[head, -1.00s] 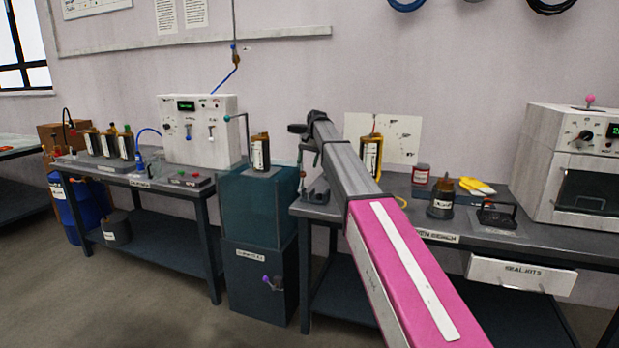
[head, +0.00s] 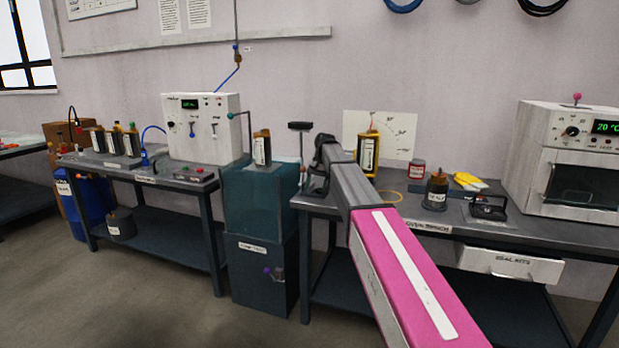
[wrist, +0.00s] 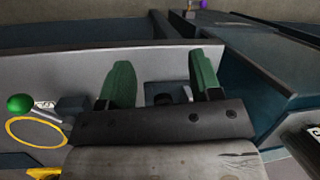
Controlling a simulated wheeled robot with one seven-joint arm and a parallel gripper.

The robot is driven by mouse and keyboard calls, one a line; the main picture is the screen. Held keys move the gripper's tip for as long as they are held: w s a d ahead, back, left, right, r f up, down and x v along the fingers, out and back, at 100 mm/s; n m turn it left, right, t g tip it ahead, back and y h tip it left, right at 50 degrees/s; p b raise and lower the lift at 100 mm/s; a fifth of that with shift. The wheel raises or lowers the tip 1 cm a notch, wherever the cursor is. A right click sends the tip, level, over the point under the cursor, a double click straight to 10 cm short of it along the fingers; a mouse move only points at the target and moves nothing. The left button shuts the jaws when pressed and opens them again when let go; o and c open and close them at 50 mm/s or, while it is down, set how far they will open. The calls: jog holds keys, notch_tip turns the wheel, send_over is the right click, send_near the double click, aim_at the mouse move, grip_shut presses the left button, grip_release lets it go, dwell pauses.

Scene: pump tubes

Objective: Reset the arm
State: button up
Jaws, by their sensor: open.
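My arm, pink and grey, reaches from the bottom right of the head view over the right bench (head: 400,228). Its far end is near the bench's left part, and my gripper's fingers are hidden there.
A teal tank (head: 258,205) stands between the benches, with a brown bottle (head: 262,148) on top. A yellow-brown bottle (head: 368,153) stands behind my arm. A dark jar (head: 437,190) and a white oven (head: 570,160) are further right. The floor at front left is clear.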

jog(key=s+d+f, duration=0.5)
jog(key=s+f, duration=0.4)
jog(key=s, duration=0.3)
jog(key=s+d+f+n+t+h, duration=0.1)
jog(key=s+d+f, duration=0.5)
jog(key=s+f, duration=0.4)
jog(key=s+d+f+t+h, duration=0.1)
jog(key=s+d+f, duration=0.4)
jog(key=s+f, duration=0.4)
jog(key=s, duration=0.5)
jog(key=shift+d+f, duration=0.15)
jog(key=shift+f, duration=0.05)
